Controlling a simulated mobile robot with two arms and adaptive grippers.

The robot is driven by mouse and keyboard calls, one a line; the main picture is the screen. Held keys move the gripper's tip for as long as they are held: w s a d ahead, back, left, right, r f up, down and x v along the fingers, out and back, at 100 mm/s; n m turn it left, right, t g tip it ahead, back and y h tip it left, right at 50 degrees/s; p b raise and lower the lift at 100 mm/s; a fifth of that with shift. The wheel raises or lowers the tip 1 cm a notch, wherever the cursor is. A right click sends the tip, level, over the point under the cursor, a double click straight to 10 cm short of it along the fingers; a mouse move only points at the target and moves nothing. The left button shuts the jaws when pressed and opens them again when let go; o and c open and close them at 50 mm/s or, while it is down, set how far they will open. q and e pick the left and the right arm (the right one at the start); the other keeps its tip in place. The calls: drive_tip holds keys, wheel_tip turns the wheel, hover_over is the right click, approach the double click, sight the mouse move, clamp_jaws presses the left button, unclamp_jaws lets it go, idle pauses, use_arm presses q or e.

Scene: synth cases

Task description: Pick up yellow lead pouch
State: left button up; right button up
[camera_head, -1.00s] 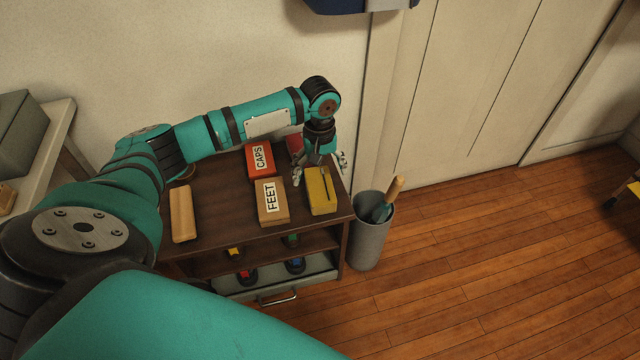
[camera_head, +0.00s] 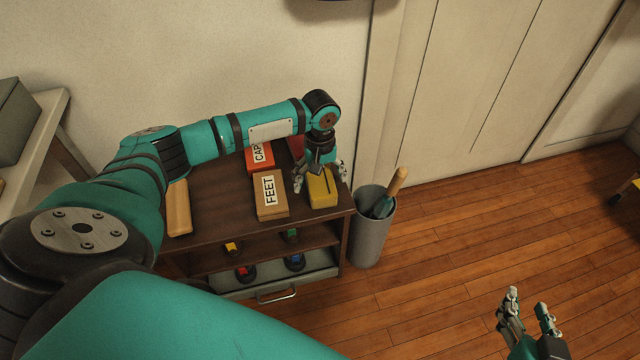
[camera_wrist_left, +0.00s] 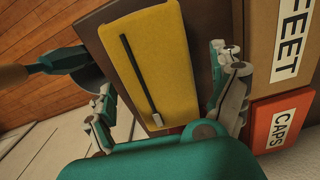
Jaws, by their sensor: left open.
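The yellow lead pouch (camera_head: 323,192), with a dark zip-like line along it, lies at the right end of the brown shelf top. It also fills the upper middle of the left wrist view (camera_wrist_left: 165,50). My left gripper (camera_head: 320,179) is open above the pouch's far part, with one finger on either side. The left wrist view shows a finger beyond each long edge of the pouch, with small gaps; I cannot tell how low the fingertips are. My right gripper (camera_head: 528,300) is over the floor at lower right, its fingers apart and empty.
A tan FEET box (camera_head: 270,205) stands just left of the pouch, with a red CAPS box (camera_head: 259,158) behind it. Another red item (camera_head: 296,146) is partly hidden behind my left gripper. A grey bin (camera_head: 369,235) with a wooden-handled tool stands right of the shelf.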

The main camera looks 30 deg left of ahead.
use_arm(q)
drive_tip(key=shift+f, duration=0.1)
drive_tip(key=shift+c, duration=0.4)
drive_tip(key=c, duration=1.2)
drive_tip(key=shift+c, duration=0.2)
drive_tip(key=shift+r, duration=0.2)
